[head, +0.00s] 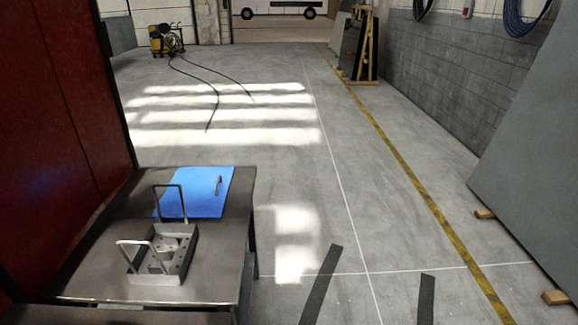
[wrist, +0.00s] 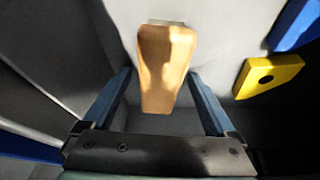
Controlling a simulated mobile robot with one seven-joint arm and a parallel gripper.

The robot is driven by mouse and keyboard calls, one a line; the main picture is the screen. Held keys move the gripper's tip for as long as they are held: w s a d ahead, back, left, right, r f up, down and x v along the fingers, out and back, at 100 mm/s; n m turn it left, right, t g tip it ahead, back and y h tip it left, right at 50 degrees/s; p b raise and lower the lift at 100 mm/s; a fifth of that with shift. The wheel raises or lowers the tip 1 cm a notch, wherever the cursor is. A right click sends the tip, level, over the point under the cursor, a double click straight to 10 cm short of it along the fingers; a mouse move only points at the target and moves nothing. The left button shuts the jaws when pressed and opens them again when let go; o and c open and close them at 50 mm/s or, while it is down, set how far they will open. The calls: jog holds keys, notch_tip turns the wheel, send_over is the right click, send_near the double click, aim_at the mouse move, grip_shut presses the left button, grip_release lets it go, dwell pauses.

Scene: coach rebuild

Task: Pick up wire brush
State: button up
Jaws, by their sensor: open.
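In the wrist view a tan wooden piece (wrist: 165,62), which looks like the wire brush's handle, lies between the two dark blue fingers of my gripper (wrist: 158,76). The gripper is open, with a gap showing on each side of the wood. The piece is wider at its far end and narrows toward my palm. No bristles show, so I cannot be sure that it is the brush. My gripper and this piece do not show in the head view.
The wrist view shows a yellow piece with a dark hole (wrist: 268,76) at right and a blue piece (wrist: 297,22) above it. The head view shows a metal table (head: 90,262) bearing a two-handled metal tray (head: 155,279) and a blue mat (head: 190,202). Open floor lies right.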

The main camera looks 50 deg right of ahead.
grip_shut()
dwell(0.6)
notch_tip(320, 180, up, 10)
jog(key=shift+r+p, duration=0.25)
jog(key=shift+p, duration=0.2)
